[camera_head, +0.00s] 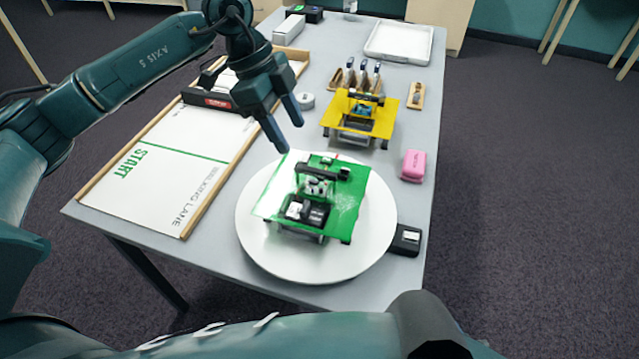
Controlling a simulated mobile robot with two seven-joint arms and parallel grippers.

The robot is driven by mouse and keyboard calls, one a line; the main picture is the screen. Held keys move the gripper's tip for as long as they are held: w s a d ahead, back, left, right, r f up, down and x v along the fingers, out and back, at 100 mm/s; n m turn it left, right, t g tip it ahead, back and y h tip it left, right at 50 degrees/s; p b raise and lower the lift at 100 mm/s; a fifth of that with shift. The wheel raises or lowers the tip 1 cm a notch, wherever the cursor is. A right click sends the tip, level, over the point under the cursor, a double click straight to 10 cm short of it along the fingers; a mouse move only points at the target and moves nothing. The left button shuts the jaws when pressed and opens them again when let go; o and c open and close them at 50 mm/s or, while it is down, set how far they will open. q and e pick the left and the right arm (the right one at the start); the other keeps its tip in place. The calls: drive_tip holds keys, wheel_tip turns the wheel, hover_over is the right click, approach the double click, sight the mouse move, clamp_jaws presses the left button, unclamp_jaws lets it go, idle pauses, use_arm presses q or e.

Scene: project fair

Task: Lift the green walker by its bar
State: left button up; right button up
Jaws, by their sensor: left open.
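The green walker (343,215) stands on a round white turntable (262,240) near the table's front edge. It has a flat green top with a dark bar (318,172) across it, and small electronic parts and a black box sit below the bar. My left gripper (289,138) is open and empty, with its fingers pointing down, above and just behind the walker's far left corner. It looks apart from the walker and the bar. My right gripper is not in view.
A yellow walker (372,118) stands behind the turntable. A pink block (413,166) and a small black device (406,240) sit to the right. The walking lane board (170,170) with wooden rims lies left. A white tray (399,40) is at the far end.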

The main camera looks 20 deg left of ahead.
sight(313, 170)
use_arm(q)
drive_tip(key=x, duration=0.6)
drive_tip(key=shift+d, duration=0.15)
drive_tip(key=shift+p+x, duration=0.4)
drive_tip(key=shift+x, duration=2.55)
drive_tip(key=shift+w+d, duration=0.1)
drive_tip(key=shift+w, duration=0.05)
drive_tip(key=shift+c, duration=0.3)
drive_tip(key=shift+r, duration=0.15)
drive_tip(key=c, duration=0.8)
